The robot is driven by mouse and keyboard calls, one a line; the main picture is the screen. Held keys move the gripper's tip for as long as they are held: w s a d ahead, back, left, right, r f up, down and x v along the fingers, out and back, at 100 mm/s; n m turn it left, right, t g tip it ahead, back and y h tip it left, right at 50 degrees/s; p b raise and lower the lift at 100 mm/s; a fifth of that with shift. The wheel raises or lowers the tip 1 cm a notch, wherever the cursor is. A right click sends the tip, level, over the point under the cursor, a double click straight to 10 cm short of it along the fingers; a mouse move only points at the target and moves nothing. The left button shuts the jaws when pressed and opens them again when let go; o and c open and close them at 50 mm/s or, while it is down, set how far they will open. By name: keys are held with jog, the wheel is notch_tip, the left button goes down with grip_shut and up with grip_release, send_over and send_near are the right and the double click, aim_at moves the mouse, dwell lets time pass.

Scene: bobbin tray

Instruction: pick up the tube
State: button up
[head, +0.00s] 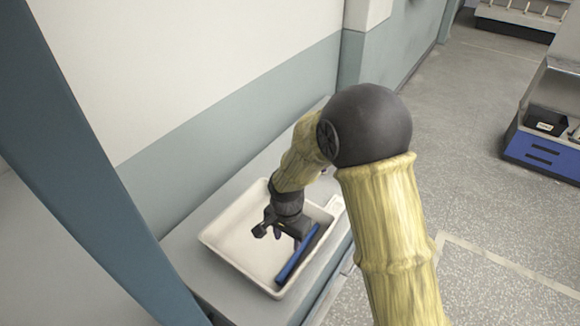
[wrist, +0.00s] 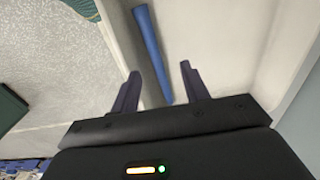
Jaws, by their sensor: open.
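The blue tube (head: 298,254) lies in the white tray (head: 225,231), along the tray's right side in the head view. In the wrist view the tube (wrist: 152,50) runs from the top down to between the two fingers. My gripper (head: 279,231) is over the tray, just left of the tube in the head view. I cannot tell how high the fingers are above the tube.
The tray stands on a grey counter (head: 195,270) against a wall (head: 190,80). A blue-fronted unit with a black bin (head: 545,122) stands at the far right. Open speckled floor (head: 470,200) lies right of the counter. The tray's left part is empty.

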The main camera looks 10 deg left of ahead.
notch_tip(320, 180, up, 7)
jog(key=b, duration=0.1)
jog(key=shift+r, duration=0.2)
dwell(0.4)
